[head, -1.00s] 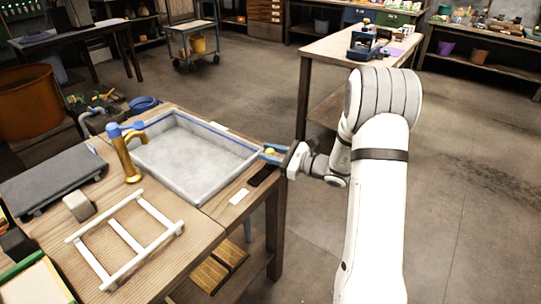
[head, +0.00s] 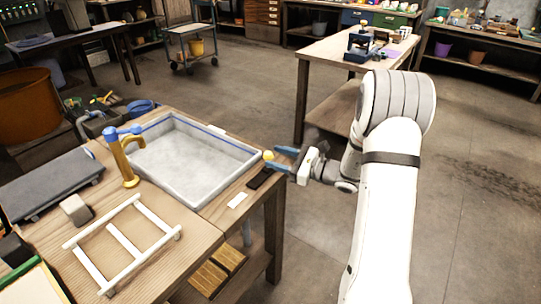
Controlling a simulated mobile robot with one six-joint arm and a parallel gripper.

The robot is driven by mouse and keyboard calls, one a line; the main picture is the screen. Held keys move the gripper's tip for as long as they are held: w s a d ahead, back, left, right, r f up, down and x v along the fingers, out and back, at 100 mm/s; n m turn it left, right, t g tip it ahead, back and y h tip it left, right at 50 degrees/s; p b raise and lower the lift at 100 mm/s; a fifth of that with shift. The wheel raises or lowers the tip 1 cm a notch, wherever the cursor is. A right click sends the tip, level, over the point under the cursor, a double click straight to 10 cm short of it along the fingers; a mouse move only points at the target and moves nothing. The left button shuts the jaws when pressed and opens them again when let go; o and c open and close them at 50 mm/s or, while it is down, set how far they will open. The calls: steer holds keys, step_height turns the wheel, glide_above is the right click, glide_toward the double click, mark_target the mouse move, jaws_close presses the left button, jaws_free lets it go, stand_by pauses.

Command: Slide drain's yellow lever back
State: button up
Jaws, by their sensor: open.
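The yellow lever (head: 268,155) shows as a small yellow knob at the right end of the grey basin (head: 222,178), near the table's right edge. A dark block or slot (head: 260,178) lies just in front of it. My gripper (head: 279,157) has blue fingers and is open. It reaches in from the right, with its fingertips close to the knob's right side. The knob appears clear of the fingers, though contact is hard to judge at this size. The drain itself cannot be made out.
A brass tap (head: 126,165) with a blue handle stands at the basin's left. A white rack (head: 125,240) and a small white card (head: 238,200) lie on the wooden table (head: 185,215).

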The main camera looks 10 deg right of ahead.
steer(key=v, duration=0.4)
steer(key=shift+s+d, duration=0.15)
steer(key=shift+d, duration=0.1)
steer(key=s+a+r+n+g+h+p, duration=0.2)
steer(key=s+a+r+n+g+p, duration=0.1)
steer(key=s+a+r+n+g, duration=0.4)
steer(key=s+a+r+n+g+h+p, duration=0.2)
steer(key=s+a+r+n+g+p, duration=0.15)
steer(key=s, duration=0.55)
steer(key=s+d+r+n+t+h+p, duration=0.1)
steer(key=s+d+r+n+h+p, duration=0.1)
steer(key=s+d+r+n+h, duration=0.1)
steer(key=s+d+r+n+t+h+p, duration=0.2)
steer(key=s+d+r+n+h+p, duration=0.1)
steer(key=s+n+h, duration=0.5)
steer(key=shift+s+d+r+n, duration=0.45)
steer(key=shift+d+r+n, duration=0.1)
steer(key=shift+d+r, duration=0.35)
steer(key=shift+f, duration=0.1)
